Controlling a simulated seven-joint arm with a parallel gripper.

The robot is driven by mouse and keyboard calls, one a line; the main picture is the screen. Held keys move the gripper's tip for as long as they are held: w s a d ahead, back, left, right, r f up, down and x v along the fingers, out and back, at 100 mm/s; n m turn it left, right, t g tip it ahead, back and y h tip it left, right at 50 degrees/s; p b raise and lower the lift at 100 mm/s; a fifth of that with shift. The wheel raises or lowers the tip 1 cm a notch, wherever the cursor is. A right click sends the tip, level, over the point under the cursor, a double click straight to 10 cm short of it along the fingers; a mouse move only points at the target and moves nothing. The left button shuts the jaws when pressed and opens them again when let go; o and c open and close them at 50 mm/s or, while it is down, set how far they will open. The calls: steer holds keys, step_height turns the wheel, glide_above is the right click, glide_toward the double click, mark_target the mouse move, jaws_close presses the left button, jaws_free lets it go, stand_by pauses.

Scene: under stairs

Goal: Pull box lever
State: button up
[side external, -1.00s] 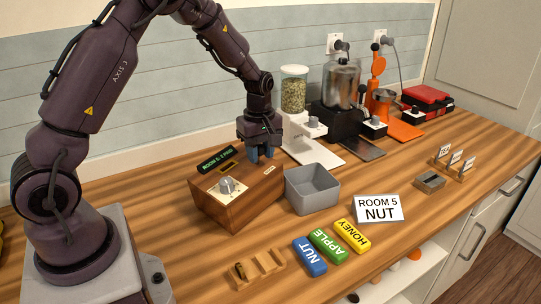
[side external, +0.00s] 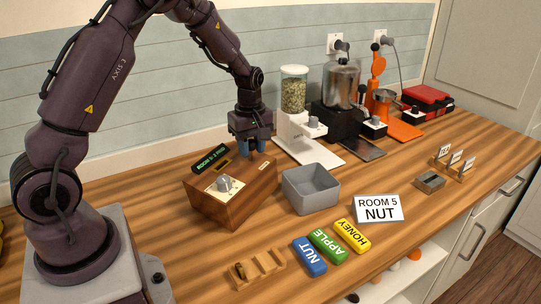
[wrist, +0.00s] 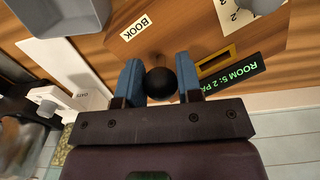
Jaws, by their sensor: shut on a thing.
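The wooden box (side external: 236,200) stands on the counter with a dial (side external: 224,184) and a green-text display (side external: 210,158) on top. My gripper (side external: 253,147) is at the box's rear right part, fingers pointing down. In the wrist view its blue fingers are shut on a round black knob (wrist: 161,83), which looks like the lever's end. A BOOK label (wrist: 136,28) and a yellow-framed slot (wrist: 216,61) are near the knob on the box top.
A grey bin (side external: 311,198) stands close to the box's right side. Blue NUT (side external: 309,256), green APPLE (side external: 328,245) and yellow HONEY (side external: 352,235) blocks lie in front. A white dispenser (side external: 316,149) stands behind, and a ROOM 5 NUT card (side external: 379,208) is at the right.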

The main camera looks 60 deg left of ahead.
steer(key=shift+s+a, duration=0.4)
steer(key=shift+a, duration=0.35)
steer(key=o, duration=1.7)
steer(key=shift+d, duration=0.1)
steer(key=shift+w+r, duration=0.1)
steer(key=shift+r, duration=4)
